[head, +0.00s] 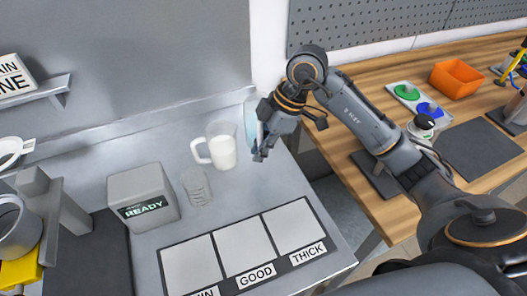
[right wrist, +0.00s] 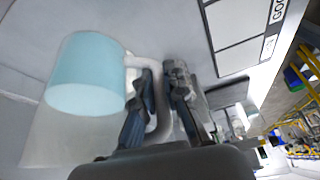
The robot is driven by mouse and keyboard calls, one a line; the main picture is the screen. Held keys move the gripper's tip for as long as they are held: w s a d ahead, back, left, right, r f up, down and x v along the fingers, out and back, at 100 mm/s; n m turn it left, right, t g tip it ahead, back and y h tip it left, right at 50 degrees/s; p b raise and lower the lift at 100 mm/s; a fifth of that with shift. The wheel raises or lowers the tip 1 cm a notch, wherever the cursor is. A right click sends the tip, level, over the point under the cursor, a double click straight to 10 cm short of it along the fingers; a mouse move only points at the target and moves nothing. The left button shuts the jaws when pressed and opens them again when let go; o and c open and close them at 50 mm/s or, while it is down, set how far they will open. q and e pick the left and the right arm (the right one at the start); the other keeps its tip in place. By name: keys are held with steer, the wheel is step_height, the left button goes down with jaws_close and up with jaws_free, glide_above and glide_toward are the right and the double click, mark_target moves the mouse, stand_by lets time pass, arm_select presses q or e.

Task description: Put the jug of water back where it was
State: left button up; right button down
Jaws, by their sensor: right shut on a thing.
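The jug of water (head: 251,121) is pale blue and stands out at the back right of the grey counter, mostly hidden behind my right gripper (head: 262,152). My right gripper (right wrist: 162,88) is shut on that handle. I cannot tell whether the jug's base touches the counter. My left gripper is not in view.
A jug of white liquid (head: 222,153) stands just left of my right gripper. A clear ribbed cup (head: 197,187) and a grey READY box (head: 144,194) are nearer. A mat with labelled squares (head: 243,247) lies in front. A wooden bench (head: 350,206) is at right.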

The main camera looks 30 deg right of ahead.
steer(key=w+d+f, duration=0.1)
steer(key=f, duration=0.1)
steer(key=w+d+f, duration=0.1)
steer(key=w+f, duration=0.1)
steer(key=w+d+f+p, duration=0.1)
steer(key=w+f, duration=0.1)
steer(key=shift+f, duration=0.15)
step_height(320, 180, down, 2)
steer(key=shift+s+f+p, duration=0.1)
steer(key=shift+p, duration=0.65)
steer(key=shift+f, duration=0.4)
steer(key=c, duration=1.4)
jaws_free()
steer(key=shift+f, duration=0.1)
steer(key=b+v, duration=0.2)
steer(key=v, duration=1)
